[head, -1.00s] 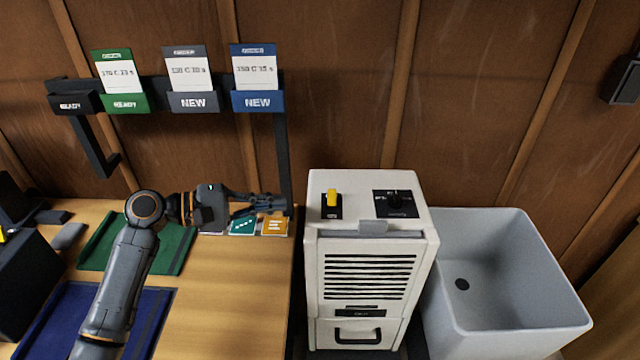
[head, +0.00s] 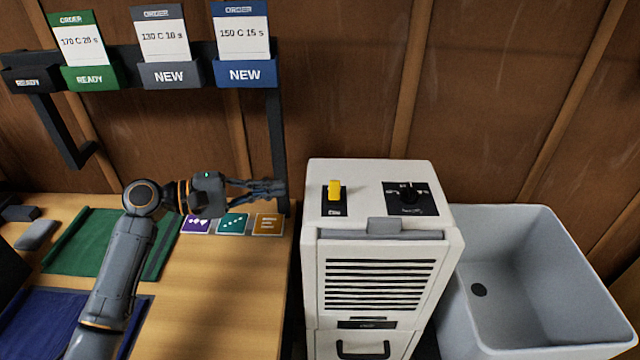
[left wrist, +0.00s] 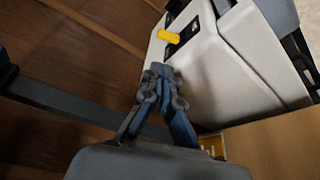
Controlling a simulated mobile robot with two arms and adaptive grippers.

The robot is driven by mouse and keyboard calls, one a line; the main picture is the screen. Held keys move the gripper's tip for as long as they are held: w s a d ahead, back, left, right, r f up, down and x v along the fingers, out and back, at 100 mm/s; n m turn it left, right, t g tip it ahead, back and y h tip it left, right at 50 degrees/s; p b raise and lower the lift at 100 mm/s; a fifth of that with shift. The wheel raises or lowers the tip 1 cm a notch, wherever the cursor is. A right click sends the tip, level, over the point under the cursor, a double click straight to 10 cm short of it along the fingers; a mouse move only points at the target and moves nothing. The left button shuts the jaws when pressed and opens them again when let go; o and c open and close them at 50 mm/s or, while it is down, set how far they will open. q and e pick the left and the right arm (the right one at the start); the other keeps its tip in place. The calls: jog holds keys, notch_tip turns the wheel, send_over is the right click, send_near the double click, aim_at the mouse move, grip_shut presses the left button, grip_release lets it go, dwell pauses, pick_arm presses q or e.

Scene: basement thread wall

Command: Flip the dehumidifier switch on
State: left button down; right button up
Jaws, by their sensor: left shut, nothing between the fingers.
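The white dehumidifier (head: 380,232) stands right of the table in the head view. Its yellow switch (head: 334,189) sits on a black plate on the top, at the left. A black dial panel (head: 411,198) is on the top at the right. In the left wrist view the yellow switch (left wrist: 168,37) sticks out from the white body (left wrist: 215,65). My left gripper (head: 282,188) is shut and empty, left of the dehumidifier and apart from the switch. It also shows in the left wrist view (left wrist: 162,70), pointing toward the dehumidifier. My right gripper is not in view.
A black rack post (head: 277,150) stands close behind my left gripper. Order cards hang on the rack (head: 200,75). The wooden table (head: 215,290) holds green and blue cloths and small coloured cards. A grey sink (head: 540,285) stands right of the dehumidifier.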

aim_at(320, 193)
pick_arm(q)
jog(key=p+x, duration=0.2)
jog(key=x, duration=0.8)
jog(key=shift+f, duration=0.1)
jog(key=shift+f+b, duration=0.1)
jog(key=shift+b, duration=0.25)
jog(key=shift+m, duration=0.3)
